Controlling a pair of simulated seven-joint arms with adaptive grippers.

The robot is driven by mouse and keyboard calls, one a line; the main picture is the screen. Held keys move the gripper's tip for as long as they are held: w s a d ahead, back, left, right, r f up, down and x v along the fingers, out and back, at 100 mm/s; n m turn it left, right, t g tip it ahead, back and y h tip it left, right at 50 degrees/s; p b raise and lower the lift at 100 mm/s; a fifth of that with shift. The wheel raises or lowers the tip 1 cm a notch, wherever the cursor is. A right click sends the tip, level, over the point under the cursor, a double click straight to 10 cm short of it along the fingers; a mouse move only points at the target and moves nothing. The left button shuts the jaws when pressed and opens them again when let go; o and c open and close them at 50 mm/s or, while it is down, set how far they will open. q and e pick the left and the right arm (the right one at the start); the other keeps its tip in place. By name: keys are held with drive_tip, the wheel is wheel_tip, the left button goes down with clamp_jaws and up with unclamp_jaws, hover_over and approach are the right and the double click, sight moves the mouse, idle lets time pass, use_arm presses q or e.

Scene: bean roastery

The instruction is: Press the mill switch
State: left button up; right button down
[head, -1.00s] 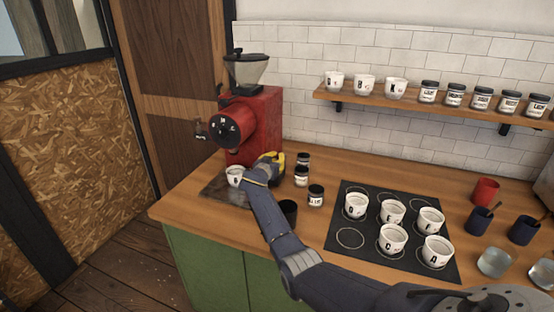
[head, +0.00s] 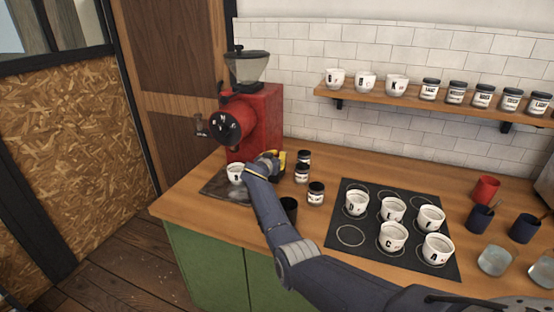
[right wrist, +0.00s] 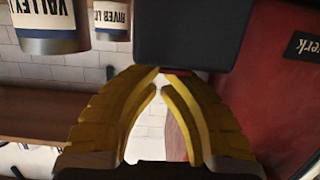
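The red mill (head: 262,115) stands at the back left of the counter, with a clear hopper on top and a dark round dial on its front. My right gripper (head: 281,157) is low beside the mill's right side, its yellow fingers partly hidden behind my wrist. In the right wrist view the fingertips (right wrist: 161,73) nearly meet, with nothing between them. A dark block (right wrist: 184,35) with a bit of red under it is just beyond the tips; I cannot tell if it is the mill switch or if they touch. My left gripper is out of view.
A white cup (head: 235,173) sits on the dark tray at the mill's front. Small jars (head: 302,173) stand close right of my gripper, and a dark cup (head: 289,207) is beside my forearm. Several lettered cups stand on a black mat (head: 350,262) to the right.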

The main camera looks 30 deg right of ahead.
drive_tip(key=v, duration=1.1)
drive_tip(key=shift+s+a, duration=0.2)
drive_tip(key=shift+s, duration=0.05)
drive_tip(key=shift+r, duration=0.15)
